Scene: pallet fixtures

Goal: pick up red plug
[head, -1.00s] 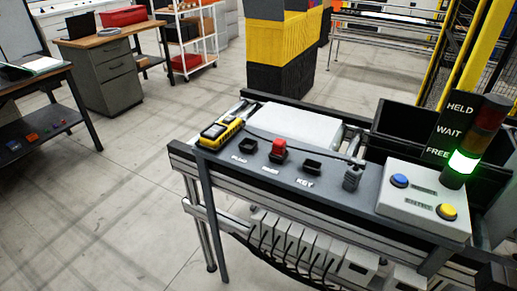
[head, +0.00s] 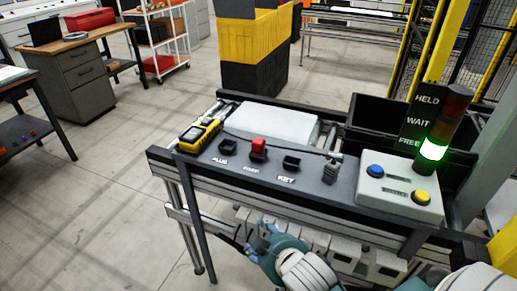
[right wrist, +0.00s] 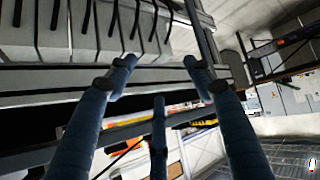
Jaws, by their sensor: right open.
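The red plug (head: 259,146) stands upright in the middle of three small black holders on the grey bench top (head: 219,168). My right gripper (head: 262,240) is low in front of the bench, below the top's front edge and well apart from the plug. In the right wrist view my right gripper (right wrist: 159,85) has its blue fingers spread with nothing between them. The plug does not show in that view. My left gripper is not in view.
A yellow handheld device (head: 201,134) lies left of the holders. The empty KEY holder (head: 291,163) and a dark upright item (head: 331,170) stand to the right. Beyond them are a button box (head: 400,188) and a signal tower (head: 438,135) lit green.

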